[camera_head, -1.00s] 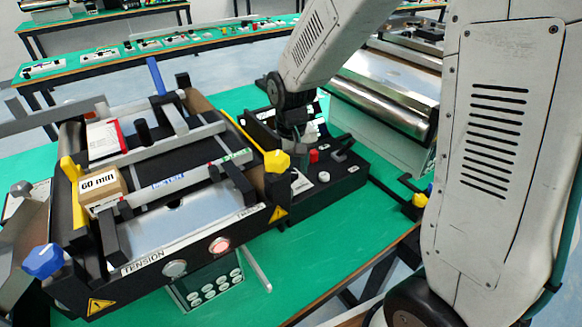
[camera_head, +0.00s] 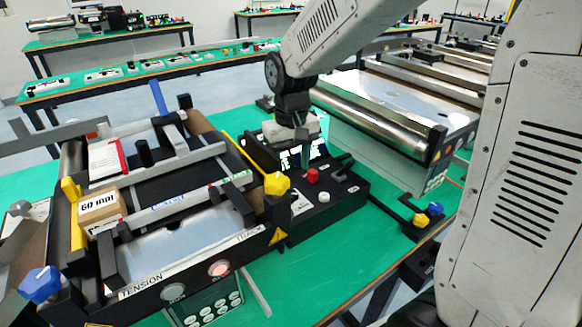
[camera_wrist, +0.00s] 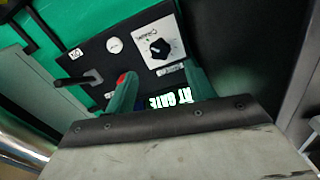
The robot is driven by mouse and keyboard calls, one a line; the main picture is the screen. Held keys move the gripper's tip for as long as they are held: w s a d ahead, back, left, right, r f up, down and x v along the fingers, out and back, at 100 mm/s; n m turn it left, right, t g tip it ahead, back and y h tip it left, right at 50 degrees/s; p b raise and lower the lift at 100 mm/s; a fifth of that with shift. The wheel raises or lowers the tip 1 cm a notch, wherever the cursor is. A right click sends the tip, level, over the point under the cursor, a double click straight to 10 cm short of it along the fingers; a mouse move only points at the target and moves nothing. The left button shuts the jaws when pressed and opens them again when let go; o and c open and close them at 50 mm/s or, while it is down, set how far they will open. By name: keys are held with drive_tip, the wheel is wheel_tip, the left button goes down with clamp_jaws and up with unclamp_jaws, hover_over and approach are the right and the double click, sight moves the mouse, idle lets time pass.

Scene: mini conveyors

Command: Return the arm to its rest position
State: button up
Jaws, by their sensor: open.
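In the head view my arm reaches in from the upper right and bends down at the wrist. My gripper (camera_head: 303,158) hangs over the black control box (camera_head: 325,205) and partly hides its screen. In the wrist view my gripper (camera_wrist: 160,88) shows two green fingers standing apart, with nothing held between them. Behind the fingers are the box's dark panel, a black knob (camera_wrist: 160,46) on a white plate, a red button (camera_wrist: 121,79) and lit lettering.
The mini conveyor (camera_head: 190,262) stands left of the control box, with a cardboard box (camera_head: 99,208) on it and a yellow knob (camera_head: 277,183) near my gripper. A steel roller conveyor (camera_head: 365,120) lies to the right. Green tabletop (camera_head: 375,250) is bare in front.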

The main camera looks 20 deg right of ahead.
idle(0.3)
drive_tip(key=s+d+r, duration=0.1)
drive_tip(key=s+r, duration=0.1)
drive_tip(key=s, duration=0.6)
drive_tip(key=s+d+r, duration=0.1)
drive_tip(key=s+r, duration=0.2)
drive_tip(key=s, duration=0.5)
drive_tip(key=s+d+r+t, duration=0.1)
drive_tip(key=s+d+r, duration=0.1)
drive_tip(key=s, duration=0.6)
drive_tip(key=shift+r, duration=0.65)
idle(0.3)
